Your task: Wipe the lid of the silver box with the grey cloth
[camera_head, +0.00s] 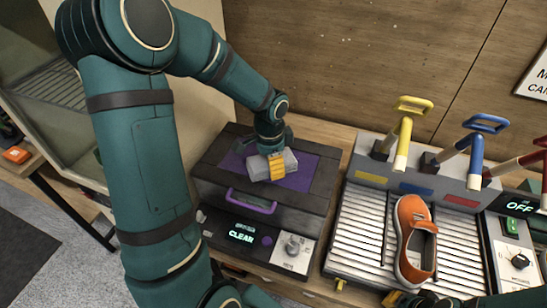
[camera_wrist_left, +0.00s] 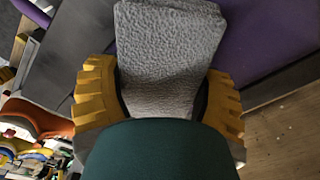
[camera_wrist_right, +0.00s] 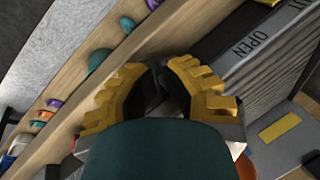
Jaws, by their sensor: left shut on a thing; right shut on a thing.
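The box (camera_head: 255,212) looks dark grey, with a purple panel (camera_head: 300,180) on its lid, a purple front handle and a display reading CLEAR. My left gripper (camera_head: 275,165) is shut on the folded grey cloth (camera_head: 290,160) over the purple panel. The cloth (camera_wrist_left: 170,50) shows between both yellow fingers in the left wrist view. It appears to lie on the lid, but contact is hard to confirm. My right gripper (camera_wrist_right: 160,78) is shut beside a grey panel marked OPEN (camera_wrist_right: 265,45); what it holds is hidden. Only its yellow edge shows at the head view's bottom.
An orange shoe (camera_head: 414,240) lies on the ribbed metal bed of a machine (camera_head: 352,235) right of the box. Yellow, blue and red levers (camera_head: 462,145) stand behind it. A wooden wall is at the back. A shelf with coloured items (camera_wrist_right: 75,100) shows in the right wrist view.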

